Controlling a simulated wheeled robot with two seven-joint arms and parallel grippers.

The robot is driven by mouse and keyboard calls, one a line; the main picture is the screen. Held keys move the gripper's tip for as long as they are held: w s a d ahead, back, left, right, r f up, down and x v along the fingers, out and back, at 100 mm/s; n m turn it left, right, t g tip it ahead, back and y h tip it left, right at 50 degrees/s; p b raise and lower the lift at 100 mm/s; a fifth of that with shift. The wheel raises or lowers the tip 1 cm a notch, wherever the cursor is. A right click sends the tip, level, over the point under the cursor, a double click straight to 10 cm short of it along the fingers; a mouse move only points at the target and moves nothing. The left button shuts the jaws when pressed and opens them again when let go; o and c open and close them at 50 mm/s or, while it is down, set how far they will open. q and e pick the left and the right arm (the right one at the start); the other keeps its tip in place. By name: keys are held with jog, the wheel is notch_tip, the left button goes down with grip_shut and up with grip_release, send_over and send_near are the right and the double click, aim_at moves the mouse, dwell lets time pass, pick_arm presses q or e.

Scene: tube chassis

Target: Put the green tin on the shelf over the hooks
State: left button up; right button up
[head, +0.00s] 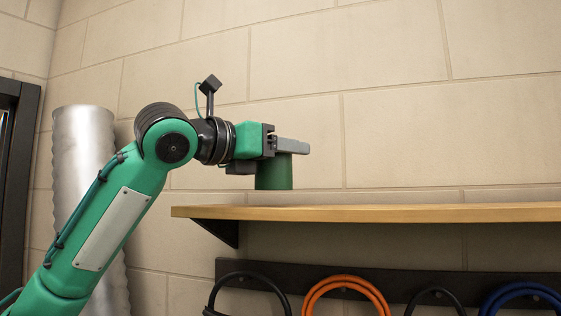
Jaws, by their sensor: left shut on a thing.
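The green tin (273,174) is a short dark green cylinder, upright, in my left gripper (292,146). The gripper is shut on the tin's upper part, and a grey finger crosses in front of its top. The wooden shelf (400,213) runs from the middle to the right edge, above a dark hook rail (262,270). The tin shows above the shelf's left part, with its bottom a little higher in the picture than the board. I cannot tell how far the tin is from the board in depth. My right gripper is not in view.
The visible shelf top is bare. A black bracket (222,231) supports its left end. Black, orange (345,284) and blue (520,290) cable loops hang from the rail. A silver ribbed duct (84,150) stands behind my left arm. A dark frame (18,150) is at the far left.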

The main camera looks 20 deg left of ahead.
pick_arm(q)
notch_tip(320, 180, down, 2)
jog(key=shift+a+f, duration=0.15)
jog(key=shift+f, duration=0.05)
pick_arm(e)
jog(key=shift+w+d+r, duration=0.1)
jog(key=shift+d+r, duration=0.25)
pick_arm(q)
jog(key=shift+f, duration=0.15)
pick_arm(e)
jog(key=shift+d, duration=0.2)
pick_arm(q)
jog(key=o, duration=1.2)
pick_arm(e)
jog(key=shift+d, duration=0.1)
